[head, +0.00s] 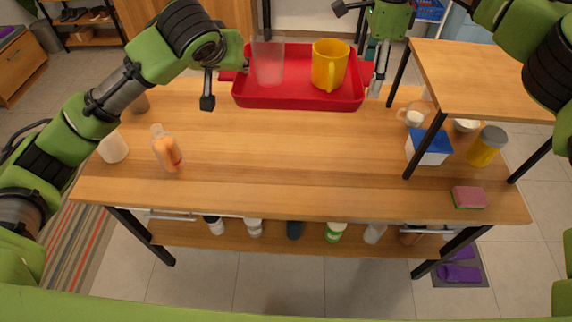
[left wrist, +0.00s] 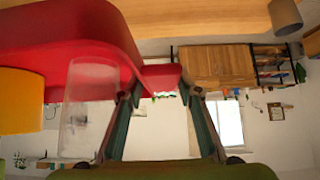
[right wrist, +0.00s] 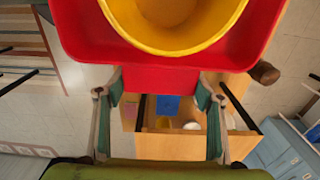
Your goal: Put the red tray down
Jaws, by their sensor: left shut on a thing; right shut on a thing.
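The red tray (head: 300,103) is over the far middle part of the wooden table (head: 290,160); its gap above the tabletop is hard to judge. It looks about level. A clear glass (head: 268,62) stands at its left and a yellow mug (head: 329,65) at its right. My left gripper (head: 228,77) is shut on the tray's left handle, which also shows in the left wrist view (left wrist: 160,76). My right gripper (head: 376,82) is shut on the right handle, seen in the right wrist view (right wrist: 160,80). The tray's underside is hidden in the head view.
A raised wooden shelf (head: 485,75) stands at the right, with a blue-and-white box (head: 430,147), a yellow canister (head: 487,147) and a glass cup (head: 413,115) near it. A sponge (head: 468,197) lies front right. An orange bottle (head: 168,150) and white cup (head: 113,147) stand left. The table's middle is clear.

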